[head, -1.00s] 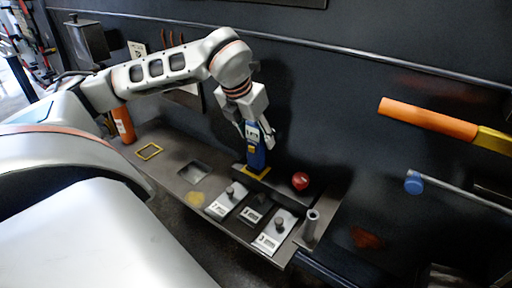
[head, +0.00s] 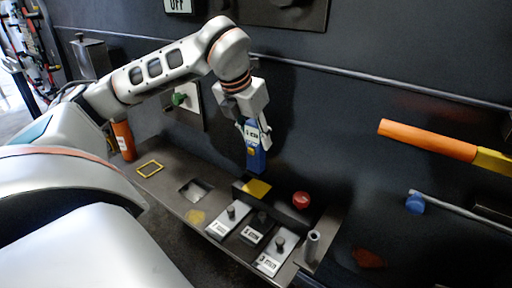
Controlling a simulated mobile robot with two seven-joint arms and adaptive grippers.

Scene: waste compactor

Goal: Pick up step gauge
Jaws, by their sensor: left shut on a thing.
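The step gauge (head: 255,158) is a blue upright block with a white label on its upper part and a small yellow patch. My left gripper (head: 253,130) is shut on its top. The gauge hangs upright above a yellow pad (head: 257,188) on the shelf, with a gap between them. My right gripper is not in view.
A grey shelf (head: 160,184) runs along the dark wall. It carries a yellow square outline (head: 150,169), a square recess (head: 194,190), several labelled knob plates (head: 229,220), a red button (head: 301,200) and a metal post (head: 312,246). An orange handle (head: 427,141) juts out at right.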

